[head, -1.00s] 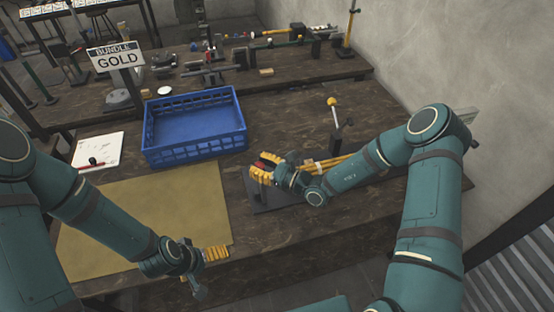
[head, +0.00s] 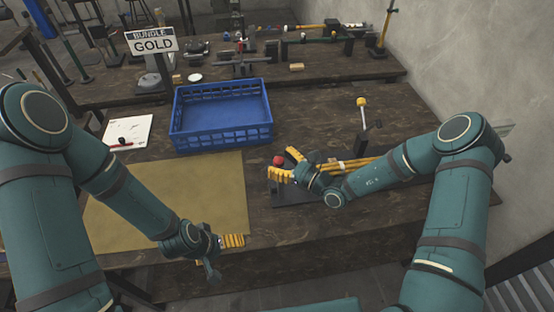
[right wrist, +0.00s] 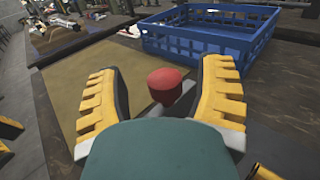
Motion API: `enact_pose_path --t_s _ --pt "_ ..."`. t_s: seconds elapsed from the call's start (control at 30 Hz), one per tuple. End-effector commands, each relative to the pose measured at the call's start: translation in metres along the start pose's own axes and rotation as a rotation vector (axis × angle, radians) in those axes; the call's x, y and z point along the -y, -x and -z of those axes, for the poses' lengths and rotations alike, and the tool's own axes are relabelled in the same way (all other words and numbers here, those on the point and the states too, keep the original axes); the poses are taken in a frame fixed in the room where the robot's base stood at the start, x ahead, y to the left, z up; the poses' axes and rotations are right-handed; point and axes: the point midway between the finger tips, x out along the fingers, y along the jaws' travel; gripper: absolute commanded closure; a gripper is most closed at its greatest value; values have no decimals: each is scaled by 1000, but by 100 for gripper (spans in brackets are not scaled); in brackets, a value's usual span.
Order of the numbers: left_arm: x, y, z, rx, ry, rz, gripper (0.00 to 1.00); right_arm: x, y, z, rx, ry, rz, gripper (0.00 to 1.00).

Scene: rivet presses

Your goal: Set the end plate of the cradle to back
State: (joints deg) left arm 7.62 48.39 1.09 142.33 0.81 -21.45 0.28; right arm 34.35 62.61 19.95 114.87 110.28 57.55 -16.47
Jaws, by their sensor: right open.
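A red knob (head: 279,160) stands at the left end of the cradle, whose dark base plate (head: 288,194) lies on the bench. Yellow rods (head: 350,163) run right from there, partly behind my right arm. My right gripper (head: 283,163) is open, with its fingers at the knob. In the right wrist view the red knob (right wrist: 164,85) sits between the spread fingers, with a gap on either side. The end plate's position is hidden by the gripper. My left gripper (head: 233,241) hangs near the bench's front edge; its fingers overlap, so its opening is unclear.
A blue crate (head: 222,139) stands behind a tan mat (head: 170,200). A lever with a yellow ball (head: 361,102) rises behind the rods. A "BUNDLE GOLD" sign (head: 153,42) and a white sheet (head: 128,132) are at the back left. Bench between crate and lever is clear.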

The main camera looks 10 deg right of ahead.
Motion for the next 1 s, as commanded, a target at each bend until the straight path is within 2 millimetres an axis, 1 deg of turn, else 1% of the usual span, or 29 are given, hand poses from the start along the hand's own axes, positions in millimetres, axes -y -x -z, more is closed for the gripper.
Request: enact_pose_path --t_s 0.3,0.5,0.6,0.7,1.0 --pt "0 0 0 0 0 0 0 1 63 0 -2 0 3 33" --pt "0 0 0 0 0 0 0 0 94 0 -1 2 0 33" --pt "0 0 0 0 0 0 0 0 103 0 1 0 0 33" --pt "0 0 0 0 0 0 0 -1 107 0 1 0 -2 33" --pt "0 0 0 0 0 0 0 -1 108 0 1 0 -2 33"
